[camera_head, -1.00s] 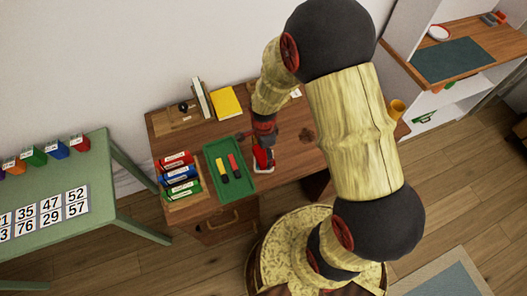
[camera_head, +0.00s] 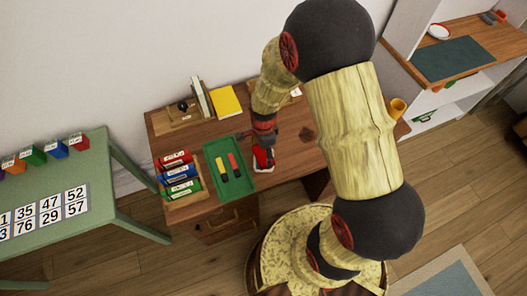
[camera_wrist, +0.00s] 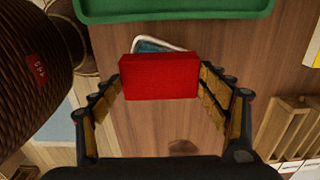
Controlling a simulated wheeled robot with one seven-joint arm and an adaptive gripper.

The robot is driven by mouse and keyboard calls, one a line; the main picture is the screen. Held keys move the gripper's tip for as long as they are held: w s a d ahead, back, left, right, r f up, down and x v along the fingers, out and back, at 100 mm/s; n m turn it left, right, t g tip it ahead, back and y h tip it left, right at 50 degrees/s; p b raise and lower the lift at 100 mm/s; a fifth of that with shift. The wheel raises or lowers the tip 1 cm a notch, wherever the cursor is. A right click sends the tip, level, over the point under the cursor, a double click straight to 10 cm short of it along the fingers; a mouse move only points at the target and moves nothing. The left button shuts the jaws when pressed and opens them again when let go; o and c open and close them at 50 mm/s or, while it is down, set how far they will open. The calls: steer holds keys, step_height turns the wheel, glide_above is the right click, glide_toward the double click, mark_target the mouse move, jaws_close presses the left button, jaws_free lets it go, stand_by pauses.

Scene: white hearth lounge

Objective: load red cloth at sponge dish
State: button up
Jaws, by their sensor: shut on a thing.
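My gripper (camera_head: 263,145) is over the wooden desk, just right of the green tray. In the wrist view my gripper (camera_wrist: 160,84) is shut on the red cloth (camera_wrist: 160,77), a folded, block-like red piece between the fingers. The cloth also shows in the head view (camera_head: 262,158), below the fingers. The sponge dish (camera_wrist: 147,45), pale-rimmed with a blue-grey inside, shows behind the cloth, which hides most of it. Its pale edge shows under the cloth in the head view (camera_head: 263,170). I cannot tell whether cloth and dish touch.
The green tray (camera_head: 216,154) holds a yellow and a red dark-ended item, close left of the cloth. A rack of coloured binders (camera_head: 178,172) stands farther left. A yellow book (camera_head: 227,100) lies at the back. The desk right of my gripper is mostly clear.

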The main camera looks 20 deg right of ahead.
mark_target(263, 152)
steer(key=shift+f, duration=0.5)
stand_by(1.2)
steer(key=shift+r, duration=0.15)
steer(key=shift+r+p, duration=2.55)
steer(key=shift+r, duration=0.9)
steer(key=n, duration=0.3)
steer(key=shift+s, duration=0.2)
steer(key=n, duration=0.2)
steer(key=w+n, duration=0.1)
steer(key=shift+r+n, duration=0.35)
steer(key=shift+n, duration=0.05)
steer(key=w+r+n+b, duration=0.1)
steer(key=w+n+b, duration=0.1)
steer(key=w+n, duration=0.8)
steer(key=shift+n+b, duration=0.3)
steer(key=shift+n, duration=0.3)
